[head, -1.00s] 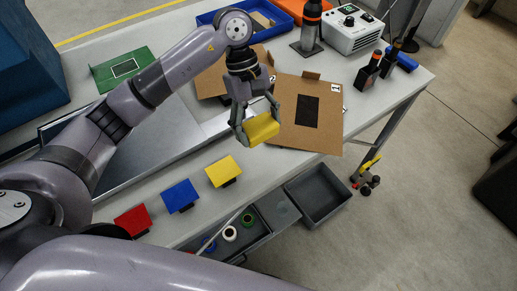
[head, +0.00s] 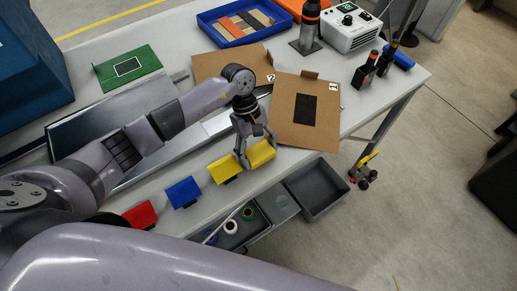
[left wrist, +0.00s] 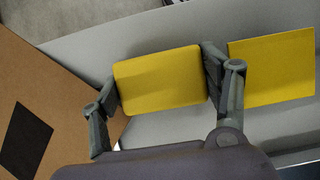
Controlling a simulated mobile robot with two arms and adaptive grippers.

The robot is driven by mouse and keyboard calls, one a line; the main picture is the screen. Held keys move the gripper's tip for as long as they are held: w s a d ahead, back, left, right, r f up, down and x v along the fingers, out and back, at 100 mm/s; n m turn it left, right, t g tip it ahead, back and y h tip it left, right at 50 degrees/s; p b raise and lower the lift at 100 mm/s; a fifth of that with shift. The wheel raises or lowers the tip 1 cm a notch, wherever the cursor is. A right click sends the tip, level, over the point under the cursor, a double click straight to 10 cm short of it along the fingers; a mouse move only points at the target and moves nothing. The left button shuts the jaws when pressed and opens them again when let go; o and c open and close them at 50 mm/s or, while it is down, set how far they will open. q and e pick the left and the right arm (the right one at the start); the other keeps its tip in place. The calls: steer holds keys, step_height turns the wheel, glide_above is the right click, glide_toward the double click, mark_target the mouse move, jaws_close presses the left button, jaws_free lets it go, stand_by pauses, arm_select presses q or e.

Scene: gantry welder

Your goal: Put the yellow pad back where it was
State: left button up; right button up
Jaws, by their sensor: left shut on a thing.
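The yellow pad (head: 262,153) is a thick rounded block. My left gripper (head: 257,149) is shut on it, one finger at each end. The pad is near the table's front edge, just right of a flat yellow plate (head: 225,168). In the left wrist view the pad (left wrist: 160,80) sits between the two fingers of the gripper (left wrist: 162,88), and the yellow plate (left wrist: 272,68) lies beyond the right finger. I cannot tell whether the pad touches the table. My right gripper is not in view.
A blue plate (head: 183,191) and a red plate (head: 139,214) stand along the same edge. Brown boards (head: 287,127) with dark squares lie behind the pad. Open grey drawers (head: 318,187) stick out below the edge. A blue tray (head: 208,32) holds coloured slabs.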

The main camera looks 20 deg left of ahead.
arm_select(q)
steer(key=shift+f, duration=0.2)
steer(key=o, duration=0.7)
steer(key=shift+r, duration=0.15)
steer(key=shift+r, duration=0.25)
steer(key=b+v, duration=0.3)
steer(key=v, duration=0.8)
steer(key=shift+w+a+r+b, duration=0.1)
steer(key=shift+a+r+b, duration=0.05)
steer(key=shift+r+b, duration=0.25)
